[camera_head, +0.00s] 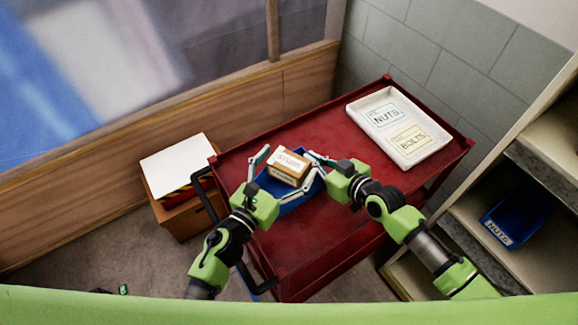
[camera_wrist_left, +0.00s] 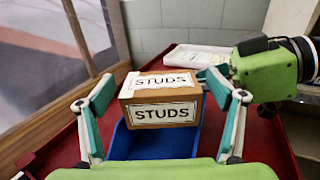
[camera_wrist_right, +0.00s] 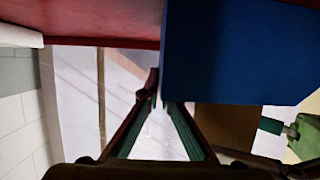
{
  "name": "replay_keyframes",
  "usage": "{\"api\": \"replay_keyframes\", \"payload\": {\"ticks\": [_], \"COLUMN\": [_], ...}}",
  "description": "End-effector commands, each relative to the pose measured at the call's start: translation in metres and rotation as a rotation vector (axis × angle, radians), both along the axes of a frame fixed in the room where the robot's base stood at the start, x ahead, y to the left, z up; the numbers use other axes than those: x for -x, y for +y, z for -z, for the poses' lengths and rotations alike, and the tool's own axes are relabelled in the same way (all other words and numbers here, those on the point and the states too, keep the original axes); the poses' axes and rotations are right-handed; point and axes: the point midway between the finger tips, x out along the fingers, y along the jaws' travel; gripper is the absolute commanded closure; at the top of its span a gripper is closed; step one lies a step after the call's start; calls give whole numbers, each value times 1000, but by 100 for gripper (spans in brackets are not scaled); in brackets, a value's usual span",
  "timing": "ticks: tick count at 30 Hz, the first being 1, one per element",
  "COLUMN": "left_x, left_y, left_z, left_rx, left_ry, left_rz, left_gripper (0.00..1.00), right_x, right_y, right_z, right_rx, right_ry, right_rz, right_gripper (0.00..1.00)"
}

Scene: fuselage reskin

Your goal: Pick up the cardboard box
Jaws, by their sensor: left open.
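The cardboard box (camera_head: 289,167), labelled STUDS, sits at the blue bin (camera_head: 293,203) on the red cart, rising above its rim. It shows large in the left wrist view (camera_wrist_left: 162,98), in front of the bin (camera_wrist_left: 152,145); its underside is hidden. My left gripper (camera_head: 283,170) is open, with one finger on each side of the box and small gaps showing. My right gripper (camera_head: 318,160) is at the bin's right side. In the right wrist view its fingertips (camera_wrist_right: 158,98) come together at the edge of the blue bin (camera_wrist_right: 240,50) and appear closed on its rim.
A white tray (camera_head: 427,150) labelled NUTS and BOLTS lies at the back right of the red cart (camera_head: 320,245). A brown box with a white top (camera_head: 178,165) stands left of the cart. Shelves at the right hold another blue bin (camera_head: 512,218). The cart's front is clear.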

Motion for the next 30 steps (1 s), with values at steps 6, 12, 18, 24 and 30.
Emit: {"api": "replay_keyframes", "payload": {"ticks": [6,12,18,24,30], "left_x": [-7,-7,-7,-7,-8], "left_y": [-4,-4,-4,-4,-4], "left_z": [0,0,-2,-3,-17], "left_rx": [-1,0,2,1,-5], "left_ry": [1,0,-3,-4,-9], "left_rz": [0,0,1,1,5], "left_gripper": [15,38,75,75,75], "right_x": [0,0,0,0,0], "right_y": [0,0,0,0,0], "right_z": [-1,-1,-1,-1,-1], "right_rx": [-1,-1,-1,-1,-1], "right_ry": [-1,-1,-1,-1,-1], "right_rz": [0,0,0,0,0], "right_gripper": [100,100,100,100,100]}}
